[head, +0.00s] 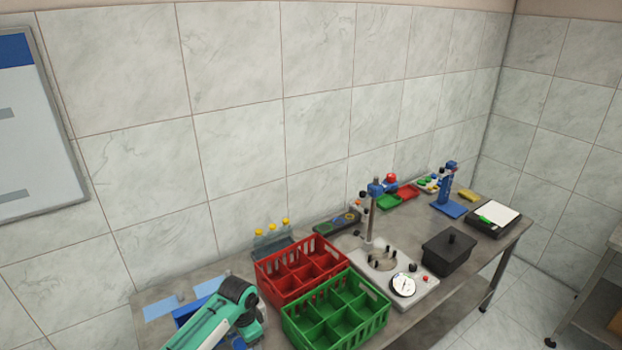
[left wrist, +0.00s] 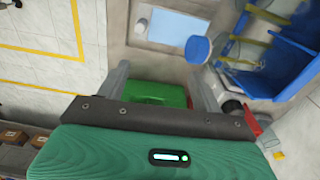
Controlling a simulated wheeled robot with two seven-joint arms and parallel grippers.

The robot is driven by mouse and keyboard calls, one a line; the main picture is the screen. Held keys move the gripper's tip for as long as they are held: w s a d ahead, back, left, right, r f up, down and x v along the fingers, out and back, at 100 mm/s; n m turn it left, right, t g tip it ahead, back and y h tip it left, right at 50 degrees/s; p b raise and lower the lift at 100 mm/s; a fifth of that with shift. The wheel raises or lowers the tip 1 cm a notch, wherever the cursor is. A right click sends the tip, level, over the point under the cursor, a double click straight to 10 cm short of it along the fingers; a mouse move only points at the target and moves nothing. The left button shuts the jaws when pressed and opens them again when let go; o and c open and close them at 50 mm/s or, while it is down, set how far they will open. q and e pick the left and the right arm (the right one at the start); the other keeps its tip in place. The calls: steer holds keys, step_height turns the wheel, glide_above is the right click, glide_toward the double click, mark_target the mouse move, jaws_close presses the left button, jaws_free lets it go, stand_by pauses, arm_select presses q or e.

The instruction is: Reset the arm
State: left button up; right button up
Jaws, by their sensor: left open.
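My left arm (head: 222,318), teal with a black joint, reaches in at the bottom of the head view, beside the left end of the bench. Its fingers do not show clearly there. In the left wrist view my left gripper (left wrist: 160,72) has its two grey fingers spread apart. A green object (left wrist: 160,94) shows between and beyond the fingers, partly hidden by the gripper body; I cannot tell whether it touches them. My right arm and right gripper are in neither view.
On the bench, a red crate (head: 291,257) and a green crate (head: 378,313) stand right of my left arm. Farther right are a dial gauge stand (head: 373,222), a black lidded box (head: 449,251) and a clipboard (head: 497,217). A blue bin (left wrist: 285,62) is close by in the wrist view.

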arm_select(q)
steer(key=s+d+n+t+h, duration=0.2)
steer(key=s+d+n, duration=0.1)
steer(key=s, duration=1.5)
steer(key=s+a+r+n+t+y, duration=0.1)
steer(key=s+a+r+n, duration=0.3)
steer(key=s, duration=0.5)
steer(key=s+a+r+n+y, duration=0.1)
steer(key=s+a+r+n, duration=0.1)
steer(key=s+a+r, duration=0.5)
step_height(320, 180, down, 40)
steer(key=s+d+r+g+b, duration=0.1)
steer(key=d+b, duration=0.1)
steer(key=b, duration=0.5)
steer(key=s+a+f+b, duration=0.2)
steer(key=s+f, duration=0.8)
steer(key=f, duration=0.3)
steer(key=s+a+f+g+b, duration=0.1)
steer(key=s+a+f+b, duration=0.1)
steer(key=s+f, duration=0.7)
step_height(320, 180, down, 5)
steer(key=shift+s+r+m+y+b, duration=0.1)
steer(key=shift+s+m+y+b, duration=0.25)
steer(key=shift+b, duration=0.4)
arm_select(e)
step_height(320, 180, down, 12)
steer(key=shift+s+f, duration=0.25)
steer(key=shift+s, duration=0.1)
